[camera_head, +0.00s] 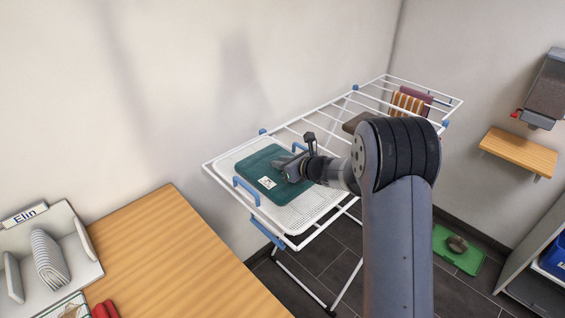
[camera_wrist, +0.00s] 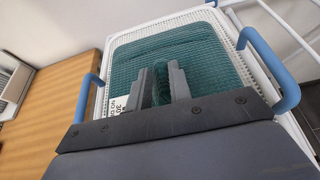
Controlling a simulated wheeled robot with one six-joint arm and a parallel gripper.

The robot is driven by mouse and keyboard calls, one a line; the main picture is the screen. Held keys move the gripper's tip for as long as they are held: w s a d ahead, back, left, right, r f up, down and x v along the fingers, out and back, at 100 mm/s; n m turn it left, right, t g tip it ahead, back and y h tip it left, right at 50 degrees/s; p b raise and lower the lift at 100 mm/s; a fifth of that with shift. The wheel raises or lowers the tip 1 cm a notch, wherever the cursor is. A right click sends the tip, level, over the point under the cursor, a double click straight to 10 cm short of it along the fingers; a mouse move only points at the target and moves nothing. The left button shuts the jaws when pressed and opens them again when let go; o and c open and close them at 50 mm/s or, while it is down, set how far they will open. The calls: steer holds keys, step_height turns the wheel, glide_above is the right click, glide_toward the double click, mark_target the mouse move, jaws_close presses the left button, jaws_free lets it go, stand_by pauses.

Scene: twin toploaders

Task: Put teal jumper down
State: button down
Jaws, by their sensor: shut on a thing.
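The teal jumper (camera_head: 262,174) lies folded and flat on a white mesh tray (camera_head: 317,203) on the drying rack. It has a white label on it. In the wrist view the teal jumper (camera_wrist: 205,62) fills the middle, with its ribbed knit showing. My gripper (camera_head: 290,170) is at the jumper's right part in the head view. In the wrist view my gripper (camera_wrist: 162,82) is shut on a raised fold of the jumper between its two grey fingers. The jumper appears to rest on the mesh. The fingers hide part of the label.
The white drying rack (camera_head: 323,125) has blue clips and handles near the tray. Striped and dark cloths (camera_head: 408,101) hang at its far end. A wooden table (camera_head: 175,262) stands at the left with a bin labelled Elin (camera_head: 88,272). A wooden shelf (camera_head: 518,153) is at the right.

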steer(key=c, duration=1.3)
jaws_free()
steer(key=shift+f, duration=0.1)
steer(key=b+v, duration=0.1)
steer(key=v, duration=1.1)
steer(key=shift+b, duration=0.4)
steer(key=p+x, duration=0.1)
steer(key=x, duration=1.1)
steer(key=shift+a+f+p, duration=0.1)
steer(key=shift+p, duration=0.3)
steer(key=shift+r, duration=1.4)
